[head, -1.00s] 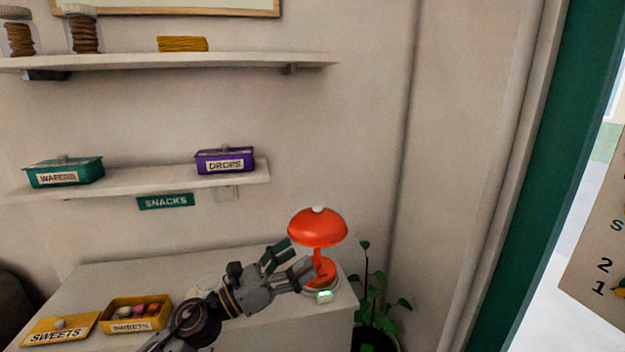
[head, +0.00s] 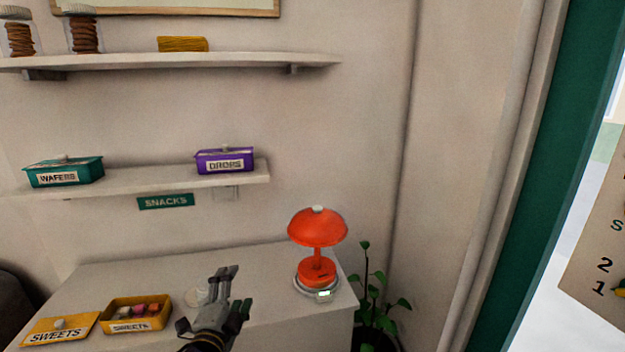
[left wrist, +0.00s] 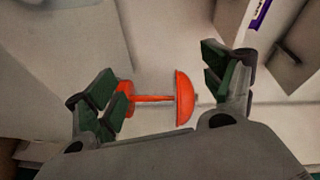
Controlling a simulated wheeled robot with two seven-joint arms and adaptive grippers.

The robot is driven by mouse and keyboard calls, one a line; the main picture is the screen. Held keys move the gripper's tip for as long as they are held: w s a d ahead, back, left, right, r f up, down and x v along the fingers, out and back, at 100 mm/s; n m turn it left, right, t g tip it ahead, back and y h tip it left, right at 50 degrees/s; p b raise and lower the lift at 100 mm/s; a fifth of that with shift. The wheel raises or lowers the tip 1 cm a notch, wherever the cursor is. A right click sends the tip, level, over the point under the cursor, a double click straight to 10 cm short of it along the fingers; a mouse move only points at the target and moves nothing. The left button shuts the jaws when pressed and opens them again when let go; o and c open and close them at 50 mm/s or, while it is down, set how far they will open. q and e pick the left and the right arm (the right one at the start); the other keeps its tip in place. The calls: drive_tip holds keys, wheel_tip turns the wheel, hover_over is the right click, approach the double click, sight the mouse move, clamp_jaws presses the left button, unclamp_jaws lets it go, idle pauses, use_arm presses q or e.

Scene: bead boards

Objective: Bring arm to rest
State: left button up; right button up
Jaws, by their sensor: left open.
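My left gripper (head: 232,290) is open and empty above the front of the white cabinet top, left of the red lamp (head: 317,228). The lamp stands upright on a round grey base with a small lit display (head: 324,294). In the left wrist view the gripper's fingers (left wrist: 165,85) are spread apart, and the lamp (left wrist: 184,98) shows between them at a distance, not touched. My right gripper is in neither view.
A yellow sweets box (head: 137,317) and its lid (head: 58,330) lie on the cabinet (head: 262,262) at left. A plant (head: 372,300) stands right of the cabinet. Shelves with boxes hang above.

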use_arm(q)
drive_tip(key=s+a+f+n+g, duration=0.3)
drive_tip(key=s+f+n+g, duration=1.1)
drive_tip(key=s+f, duration=0.9)
drive_tip(key=s+a+f+g+y, duration=0.1)
drive_tip(key=s+f, duration=0.1)
drive_tip(key=f, duration=1.3)
drive_tip(key=s+a+f, duration=0.1)
drive_tip(key=f, duration=1.5)
drive_tip(key=s+a+f, duration=0.4)
drive_tip(key=s+f, duration=0.6)
drive_tip(key=s+a+f+g, duration=0.1)
drive_tip(key=s+a+f, duration=0.2)
drive_tip(key=s+f, duration=0.7)
drive_tip(key=shift+s+a+f+m+y, duration=0.3)
drive_tip(key=shift+s+a+m, duration=0.1)
drive_tip(key=shift+s, duration=0.25)
drive_tip(key=shift+s+r, duration=0.1)
drive_tip(key=shift+s, duration=0.05)
